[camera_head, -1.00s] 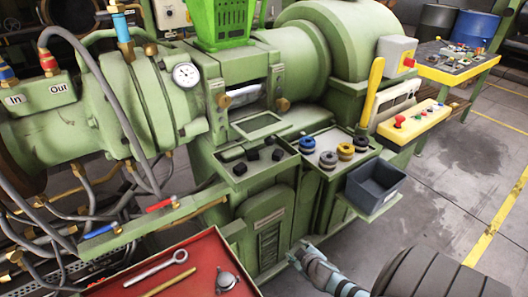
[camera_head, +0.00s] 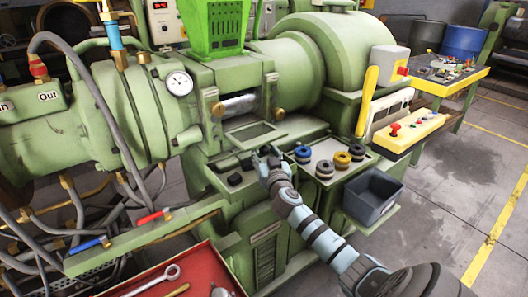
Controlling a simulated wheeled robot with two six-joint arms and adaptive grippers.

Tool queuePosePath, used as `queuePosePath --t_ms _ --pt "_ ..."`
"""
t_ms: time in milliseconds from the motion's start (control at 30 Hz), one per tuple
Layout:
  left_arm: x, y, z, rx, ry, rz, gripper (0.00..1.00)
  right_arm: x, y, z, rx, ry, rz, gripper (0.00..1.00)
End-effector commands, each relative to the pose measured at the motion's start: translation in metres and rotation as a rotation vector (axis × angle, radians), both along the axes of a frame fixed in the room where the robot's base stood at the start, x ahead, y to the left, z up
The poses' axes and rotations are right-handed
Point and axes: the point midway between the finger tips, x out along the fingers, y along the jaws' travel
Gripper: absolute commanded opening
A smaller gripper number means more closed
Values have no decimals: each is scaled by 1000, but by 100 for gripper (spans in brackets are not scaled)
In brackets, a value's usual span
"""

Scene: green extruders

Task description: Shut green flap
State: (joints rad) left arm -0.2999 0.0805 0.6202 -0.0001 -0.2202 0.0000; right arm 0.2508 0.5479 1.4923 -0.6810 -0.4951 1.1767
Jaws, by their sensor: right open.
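The green flap (camera_head: 252,133) is a frame with a rectangular window on the front of the green extruder (camera_head: 288,66). It is folded down and outward, below an opening where a silver roller (camera_head: 239,104) shows. My right gripper (camera_head: 264,154) is open and empty, just in front of and below the flap's lower edge, over the tray of black pieces. I cannot tell whether it touches anything. My left gripper is not in view.
A tray with blue, yellow and dark rings (camera_head: 325,169) is right of my gripper. A yellow lever (camera_head: 367,101) and button panel (camera_head: 409,131) stand farther right. A red tool tray (camera_head: 196,266) is at lower left.

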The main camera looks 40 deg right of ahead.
Motion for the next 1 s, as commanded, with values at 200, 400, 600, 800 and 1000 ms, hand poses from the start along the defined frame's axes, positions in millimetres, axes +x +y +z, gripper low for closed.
queuePosePath --t_ms 200,400,600,800,1000 --pt "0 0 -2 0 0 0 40 15 -8 0 0 0 1 47" --pt "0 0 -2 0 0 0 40 15 -8 0 0 0 1 47" --pt "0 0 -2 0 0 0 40 15 -8 0 0 0 1 18" --pt "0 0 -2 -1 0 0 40 15 -8 0 0 1 1 0" --pt "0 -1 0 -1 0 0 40 15 -8 1 0 4 1 0"
